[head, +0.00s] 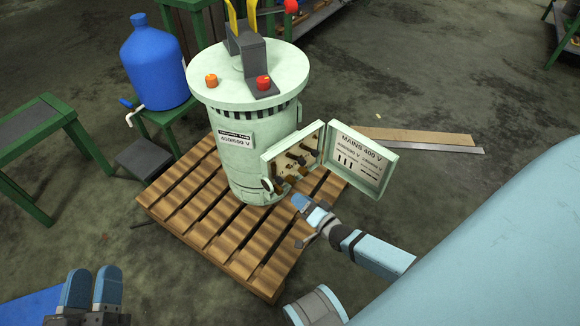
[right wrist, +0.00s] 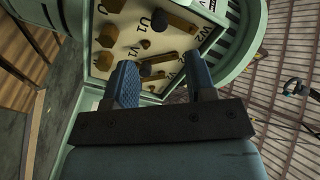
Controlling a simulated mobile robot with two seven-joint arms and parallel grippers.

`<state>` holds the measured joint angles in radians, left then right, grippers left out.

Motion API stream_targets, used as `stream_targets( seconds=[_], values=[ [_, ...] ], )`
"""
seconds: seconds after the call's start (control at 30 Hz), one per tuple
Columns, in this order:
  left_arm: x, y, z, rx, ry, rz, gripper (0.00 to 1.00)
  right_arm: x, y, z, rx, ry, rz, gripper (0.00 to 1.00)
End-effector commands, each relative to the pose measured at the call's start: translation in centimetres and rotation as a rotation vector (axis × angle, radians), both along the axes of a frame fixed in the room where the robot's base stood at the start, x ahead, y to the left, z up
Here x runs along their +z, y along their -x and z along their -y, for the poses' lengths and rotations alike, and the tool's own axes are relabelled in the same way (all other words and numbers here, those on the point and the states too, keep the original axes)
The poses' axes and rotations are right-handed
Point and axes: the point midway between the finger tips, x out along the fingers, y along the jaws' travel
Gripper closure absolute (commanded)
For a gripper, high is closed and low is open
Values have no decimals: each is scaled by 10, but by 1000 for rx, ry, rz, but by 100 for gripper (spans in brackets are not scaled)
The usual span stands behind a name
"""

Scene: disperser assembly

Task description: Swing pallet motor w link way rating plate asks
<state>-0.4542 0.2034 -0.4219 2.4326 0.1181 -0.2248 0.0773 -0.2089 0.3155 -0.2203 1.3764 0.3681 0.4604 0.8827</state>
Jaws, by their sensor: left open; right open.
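The pale green motor (head: 240,165) stands upright on the slatted wooden pallet (head: 225,235). Its rating plate (head: 236,141) carries small voltage figures that I cannot read surely. The terminal box (head: 266,172) is open; its door (head: 358,160), swung to the right, reads "MAINS 400 V". Inside are brass-coloured links and studs, also in the right wrist view (right wrist: 182,23), with letters such as U1, V1 and W2. My right gripper (head: 304,220) is open and empty just before the box; its fingers (right wrist: 160,78) point into it. My left gripper (head: 93,287) is open at lower left, away from the motor.
A blue jug (head: 155,65) stands on a green stool behind left. A green bench (head: 35,125) is at far left. A wooden board (head: 415,136) and a grey strip lie on the floor behind the door. The floor at right is partly hidden by my arm.

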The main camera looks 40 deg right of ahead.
Motion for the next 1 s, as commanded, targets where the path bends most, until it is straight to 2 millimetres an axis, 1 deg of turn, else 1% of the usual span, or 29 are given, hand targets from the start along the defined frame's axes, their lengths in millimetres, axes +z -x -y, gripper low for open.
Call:
stream_targets(
  seconds=[0.03,0.1,0.2,0.3,0.43,1.0],
  values=[
    [7,0,0,3,6,10,57,2,11,1,0,0,-4,49],
    [11,1,-1,7,12,25,57,2,23,3,0,0,-2,49],
    [16,1,-1,12,19,41,57,1,35,4,0,0,-2,49],
    [18,2,-1,14,22,49,57,1,43,5,0,0,0,49],
    [19,2,-1,15,25,54,57,0,46,6,0,0,0,49],
    [19,2,-2,15,27,54,57,-1,46,6,0,0,0,49]
  ],
)
